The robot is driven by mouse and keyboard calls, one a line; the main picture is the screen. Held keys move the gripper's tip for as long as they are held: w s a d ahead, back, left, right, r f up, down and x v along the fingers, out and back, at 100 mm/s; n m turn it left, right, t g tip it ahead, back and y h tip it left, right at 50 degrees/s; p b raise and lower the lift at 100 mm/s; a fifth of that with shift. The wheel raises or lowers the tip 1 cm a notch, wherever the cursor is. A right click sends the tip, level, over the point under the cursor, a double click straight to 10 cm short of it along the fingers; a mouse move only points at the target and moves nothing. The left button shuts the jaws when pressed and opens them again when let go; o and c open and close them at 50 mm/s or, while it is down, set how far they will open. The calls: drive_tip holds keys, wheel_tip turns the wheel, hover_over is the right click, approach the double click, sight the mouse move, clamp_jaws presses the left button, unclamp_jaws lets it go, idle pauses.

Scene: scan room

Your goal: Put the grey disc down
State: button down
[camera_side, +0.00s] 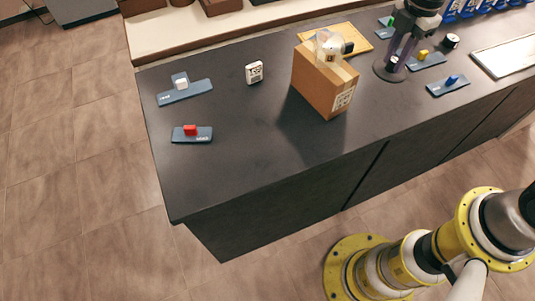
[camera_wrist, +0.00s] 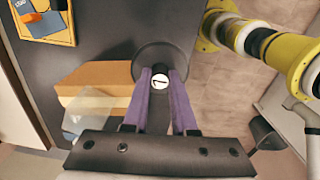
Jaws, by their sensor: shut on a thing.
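The grey disc (camera_side: 381,73) is a dark, flat, round piece with a small upright knob. My gripper (camera_side: 393,62) is over it, pointing down, with its purple fingers shut on the knob. In the wrist view the disc (camera_wrist: 163,51) shows as a wide circle beyond the fingertips. The knob's white top, marked "1", sits between the fingers of my gripper (camera_wrist: 160,80). The disc looks level and at or just above the dark counter (camera_side: 230,185). I cannot tell whether it touches.
A cardboard box (camera_side: 312,85) with a clear object (camera_side: 327,45) on top stands close left of the disc. Blue plates with yellow (camera_side: 423,54) and blue (camera_side: 452,79) pieces lie to the right. The counter's left part has free room around the red block (camera_side: 190,130).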

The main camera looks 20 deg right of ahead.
drive_tip(key=a+n, duration=0.5)
drive_tip(key=a, duration=1.2)
drive_tip(key=s+a+f+n, duration=0.15)
drive_tip(key=s+a, duration=0.25)
drive_tip(key=a, duration=0.4)
drive_tip(key=s+a+f+n, duration=0.1)
drive_tip(key=s+a+n, duration=0.2)
drive_tip(key=s+a, duration=0.3)
drive_tip(key=w+a+f, duration=0.6)
drive_tip(key=a, duration=0.1)
drive_tip(key=w+a+f, duration=0.3)
drive_tip(key=a, duration=0.1)
drive_tip(key=shift+w+a+f, duration=0.15)
drive_tip(key=shift+w+a, duration=0.1)
drive_tip(key=shift+w, duration=0.1)
drive_tip(key=shift+w+a+f, duration=0.1)
drive_tip(key=shift+a+f, duration=0.05)
drive_tip(key=shift+f, duration=1.6)
drive_tip(key=shift+f, duration=0.15)
drive_tip(key=c, duration=0.7)
unclamp_jaws()
